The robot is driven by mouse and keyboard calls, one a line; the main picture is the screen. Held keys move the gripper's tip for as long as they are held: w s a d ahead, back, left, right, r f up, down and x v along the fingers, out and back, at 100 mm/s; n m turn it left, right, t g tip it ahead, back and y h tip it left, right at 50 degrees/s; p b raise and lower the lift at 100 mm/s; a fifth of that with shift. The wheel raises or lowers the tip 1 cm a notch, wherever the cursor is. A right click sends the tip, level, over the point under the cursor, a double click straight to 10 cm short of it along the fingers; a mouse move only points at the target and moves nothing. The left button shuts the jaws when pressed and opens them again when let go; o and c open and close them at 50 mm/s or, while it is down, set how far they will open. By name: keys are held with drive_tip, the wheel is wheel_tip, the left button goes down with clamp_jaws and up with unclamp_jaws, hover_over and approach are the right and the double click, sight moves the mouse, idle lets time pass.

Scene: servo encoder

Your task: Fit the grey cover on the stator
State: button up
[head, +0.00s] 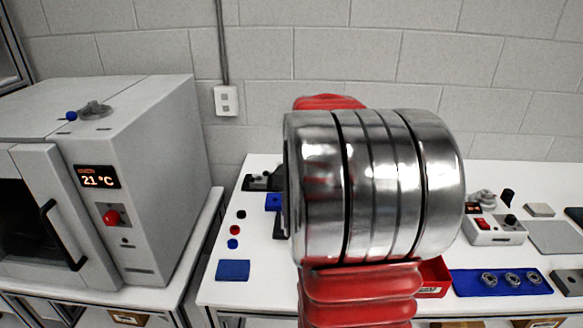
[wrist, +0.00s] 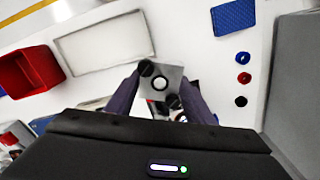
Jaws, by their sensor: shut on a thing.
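My gripper (wrist: 160,86) shows in the wrist view with two dark fingers, shut on a small grey square piece that looks like the grey cover (wrist: 168,74). It has a round pale centre and dark round spots at two opposite corners. Small dark and red parts lie below and behind it, mostly hidden by the fingers. In the head view my gripper and the held piece are hidden behind my large metal and red arm link. I cannot make out the stator for certain in either view.
A blue pad (head: 233,270) and black, red and blue small rings (head: 234,230) lie at the bench's left. A grey oven (head: 150,190) stands left of it. Right of my arm are a red bin (head: 433,277), a blue mat (head: 480,290) with metal rings, and a control box (head: 495,232).

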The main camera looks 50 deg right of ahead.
drive_tip(key=w+a+f+n, duration=0.4)
drive_tip(key=w+a+n, duration=0.2)
drive_tip(key=w+a, duration=0.35)
drive_tip(key=w+a+f+n, duration=0.3)
drive_tip(key=w+a+n, duration=0.3)
drive_tip(key=w+a, duration=0.35)
drive_tip(key=w+a+f+n, duration=0.1)
drive_tip(key=a+f, duration=0.3)
drive_tip(key=a, duration=0.8)
drive_tip(key=shift+w+a+n, duration=0.15)
drive_tip(key=shift+w+n, duration=0.05)
drive_tip(key=shift+n, duration=0.5)
drive_tip(key=shift+a, duration=0.1)
